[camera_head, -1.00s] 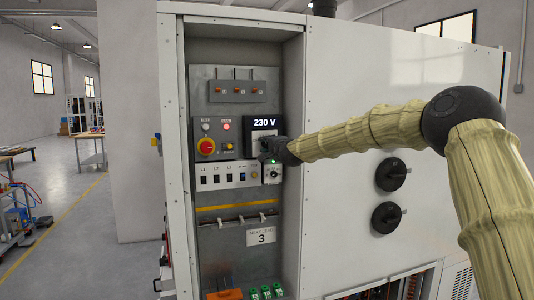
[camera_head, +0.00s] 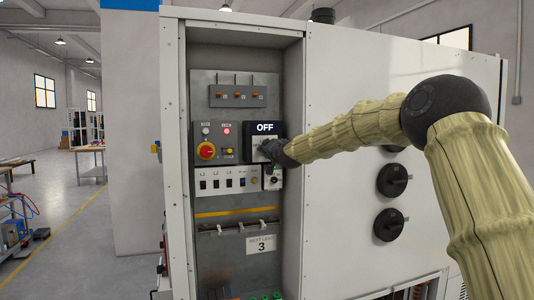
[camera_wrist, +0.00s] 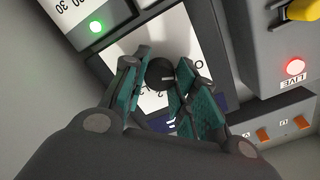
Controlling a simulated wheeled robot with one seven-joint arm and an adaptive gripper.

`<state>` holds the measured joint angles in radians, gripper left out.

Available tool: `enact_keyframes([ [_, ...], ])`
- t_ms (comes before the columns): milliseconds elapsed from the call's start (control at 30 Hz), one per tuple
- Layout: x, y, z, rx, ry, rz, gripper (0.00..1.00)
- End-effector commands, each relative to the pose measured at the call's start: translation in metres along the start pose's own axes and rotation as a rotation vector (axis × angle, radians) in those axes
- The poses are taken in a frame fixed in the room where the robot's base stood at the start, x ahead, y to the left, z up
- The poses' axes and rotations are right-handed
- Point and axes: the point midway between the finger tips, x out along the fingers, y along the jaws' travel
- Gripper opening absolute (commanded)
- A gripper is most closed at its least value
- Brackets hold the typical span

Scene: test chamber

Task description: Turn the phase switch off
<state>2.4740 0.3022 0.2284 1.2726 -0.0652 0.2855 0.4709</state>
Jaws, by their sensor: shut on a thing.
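The phase switch is a round black knob (camera_wrist: 160,73) with a pale mark, on a white dial plate (camera_wrist: 150,103). My gripper (camera_wrist: 161,70) has its teal-padded fingers on both sides of the knob and is shut on it. In the head view my gripper (camera_head: 270,149) reaches into the open cabinet from the right and hides the knob. The dark display (camera_head: 264,127) just above it reads OFF. The dial's markings are partly hidden by the fingers, so the exact knob position is hard to read.
A white strip of switches (camera_head: 221,181) lies below. The cabinet's right edge (camera_head: 300,220) stands close to my arm. Large black rotary handles (camera_head: 392,180) are on the outer panel.

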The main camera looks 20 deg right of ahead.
Motion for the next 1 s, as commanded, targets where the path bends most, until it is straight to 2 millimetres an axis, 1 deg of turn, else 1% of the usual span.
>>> enact_keyframes([
  [33,0.0003,0.0031,0.0052,-0.008,-0.007,0.004,0.05],
  [467,0.0004,0.0039,0.0061,-0.017,-0.009,0.006,0.04],
  [500,0.0004,0.0040,0.0063,-0.017,-0.009,0.006,0.30],
  [567,0.0004,0.0041,0.0064,-0.017,-0.009,0.006,0.41],
  [600,0.0004,0.0040,0.0060,-0.017,-0.009,0.006,0.48],
  [633,0.0004,0.0037,0.0055,-0.016,-0.008,0.005,0.51],
  [1000,-0.0021,0.0011,0.0019,-0.016,-0.003,0.002,0.51],
])
